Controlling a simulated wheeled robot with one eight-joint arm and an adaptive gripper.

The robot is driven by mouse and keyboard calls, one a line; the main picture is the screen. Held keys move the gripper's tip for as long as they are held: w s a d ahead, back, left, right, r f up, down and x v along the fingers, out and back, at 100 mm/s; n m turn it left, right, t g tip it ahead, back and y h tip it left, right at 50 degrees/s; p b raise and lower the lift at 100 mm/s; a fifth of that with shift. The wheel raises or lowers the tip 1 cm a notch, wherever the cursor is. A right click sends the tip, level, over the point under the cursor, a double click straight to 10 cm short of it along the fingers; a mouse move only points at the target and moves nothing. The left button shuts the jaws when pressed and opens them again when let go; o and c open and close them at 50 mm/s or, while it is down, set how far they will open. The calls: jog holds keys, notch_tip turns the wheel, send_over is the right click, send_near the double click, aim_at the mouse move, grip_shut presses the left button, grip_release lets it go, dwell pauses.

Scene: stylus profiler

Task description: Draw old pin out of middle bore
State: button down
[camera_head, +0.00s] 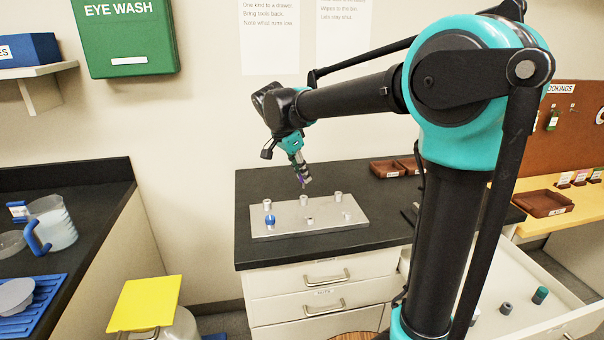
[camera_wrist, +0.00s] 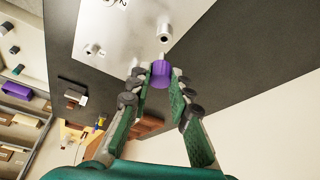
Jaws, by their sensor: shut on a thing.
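My gripper (camera_head: 306,181) is above the back middle boss (camera_head: 304,200) of the grey plate (camera_head: 283,231) on the dark bench. In the wrist view my gripper (camera_wrist: 160,75) is shut on the purple head of a pin (camera_wrist: 161,73). A short pale shank shows beyond the head, pointing to a boss (camera_wrist: 165,31) with a dark bore opening. A small gap seems to lie between shank and boss; the exact distance is hard to tell. The purple head is only a speck in the head view.
A blue-topped piece (camera_head: 270,220) stands at the plate's front left, with other bosses around it. Brown trays (camera_head: 384,169) lie behind on the bench. An open drawer (camera_head: 500,322) at right holds a green-topped piece (camera_head: 540,295) and grey ones.

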jog(key=shift+r, duration=2.5)
